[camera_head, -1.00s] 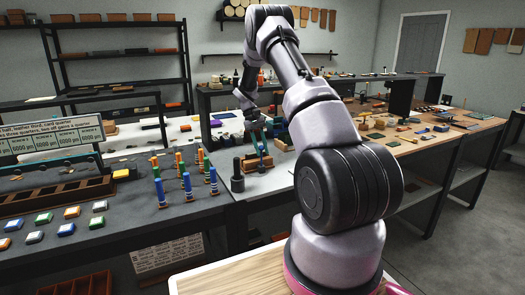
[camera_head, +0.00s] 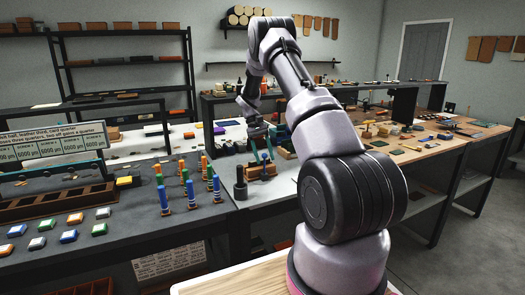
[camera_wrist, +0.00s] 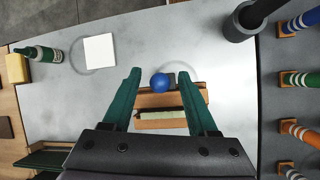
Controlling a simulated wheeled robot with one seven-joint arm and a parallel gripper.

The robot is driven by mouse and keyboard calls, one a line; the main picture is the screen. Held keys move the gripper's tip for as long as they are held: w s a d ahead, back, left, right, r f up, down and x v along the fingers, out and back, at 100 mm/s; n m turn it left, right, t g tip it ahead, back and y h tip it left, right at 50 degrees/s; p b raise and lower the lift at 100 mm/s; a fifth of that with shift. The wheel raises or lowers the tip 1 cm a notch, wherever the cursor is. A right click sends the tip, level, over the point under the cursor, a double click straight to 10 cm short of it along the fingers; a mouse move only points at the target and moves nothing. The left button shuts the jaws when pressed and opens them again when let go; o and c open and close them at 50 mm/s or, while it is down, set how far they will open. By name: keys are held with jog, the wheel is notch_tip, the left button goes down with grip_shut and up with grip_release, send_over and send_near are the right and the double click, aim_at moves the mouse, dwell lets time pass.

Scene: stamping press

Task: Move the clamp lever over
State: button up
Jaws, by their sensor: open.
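The clamp lever shows as a blue ball knob (camera_wrist: 160,83) in the wrist view. It stands on a small tan wooden fixture (camera_wrist: 160,100) with a pale strip across it. In the head view the blue lever (camera_head: 265,158) rises from the wooden fixture (camera_head: 262,172) near the bench's front edge. My gripper (camera_wrist: 159,72) is open, with one green finger on each side of the ball and nothing gripped. In the head view my gripper (camera_head: 262,142) is just above the lever. I cannot tell whether a finger touches the ball.
A dark cylindrical holder (camera_head: 240,183) stands left of the fixture. Several striped-handled stamps (camera_head: 189,190) stand further left. In the wrist view a white square (camera_wrist: 99,50) and a green bottle (camera_wrist: 38,54) lie on the left, with bare grey bench between.

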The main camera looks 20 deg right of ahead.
jog(key=v, duration=1)
jog(key=shift+r, duration=0.2)
jog(key=shift+w+a, duration=0.1)
jog(key=s+a+r+t+y, duration=0.1)
jog(key=s+a+r+t, duration=0.25)
jog(key=s+r, duration=0.55)
jog(key=s+a+r+t+y, duration=0.15)
jog(key=s+a+r, duration=0.35)
jog(key=r, duration=0.7)
jog(key=s+a+m+t, duration=0.1)
jog(key=s+a+t, duration=0.1)
jog(key=s, duration=0.9)
jog(key=s+a+r+t, duration=0.1)
jog(key=s+a+t, duration=0.2)
jog(key=s, duration=0.9)
jog(key=t, duration=0.2)
jog(key=shift+s+a+m+t+y, duration=0.3)
jog(key=shift+m+y, duration=0.05)
jog(key=shift+m, duration=0.05)
